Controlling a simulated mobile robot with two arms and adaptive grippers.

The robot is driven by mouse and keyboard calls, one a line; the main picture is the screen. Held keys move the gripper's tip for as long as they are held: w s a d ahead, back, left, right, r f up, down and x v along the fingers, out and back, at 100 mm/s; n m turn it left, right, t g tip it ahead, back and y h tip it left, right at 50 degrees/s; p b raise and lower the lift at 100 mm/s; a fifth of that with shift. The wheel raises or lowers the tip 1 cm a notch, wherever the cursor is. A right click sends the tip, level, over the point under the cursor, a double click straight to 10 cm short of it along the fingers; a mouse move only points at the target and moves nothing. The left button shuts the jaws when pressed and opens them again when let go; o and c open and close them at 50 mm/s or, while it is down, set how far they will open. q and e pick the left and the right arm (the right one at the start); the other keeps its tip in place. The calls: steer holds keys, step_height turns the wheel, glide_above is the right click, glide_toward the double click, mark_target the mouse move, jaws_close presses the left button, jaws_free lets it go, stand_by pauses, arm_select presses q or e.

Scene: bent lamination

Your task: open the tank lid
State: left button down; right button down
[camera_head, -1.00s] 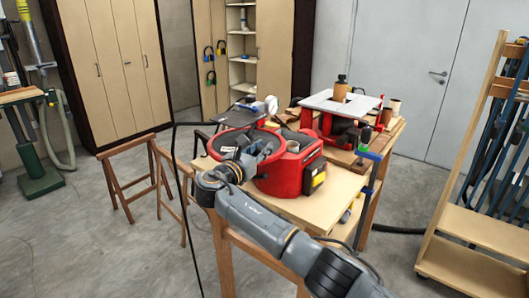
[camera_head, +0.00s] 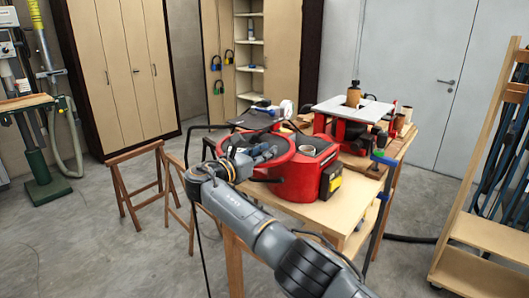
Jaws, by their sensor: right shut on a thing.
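The red machine with the round tank (camera_head: 295,182) stands on the wooden workbench in the middle of the head view. My right arm comes in from the bottom right. My right gripper (camera_head: 264,153) is low over the near left part of this top, shut on what appears to be the tank lid. The gripper and wrist cover the grasp, so the exact contact is hidden. My left gripper is not in view.
The workbench (camera_head: 328,214) has bare wood at its near right. A machine with a pale flat top (camera_head: 338,109) stands behind. Wooden trestles (camera_head: 137,188) are at left, a wooden rack (camera_head: 480,232) at right. A dark cable hangs left of the bench.

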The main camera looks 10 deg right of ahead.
steer(key=shift+f, duration=0.3)
steer(key=c, duration=1.1)
jaws_free()
steer(key=shift+r, duration=0.15)
steer(key=v, duration=1.2)
steer(key=shift+c, duration=0.4)
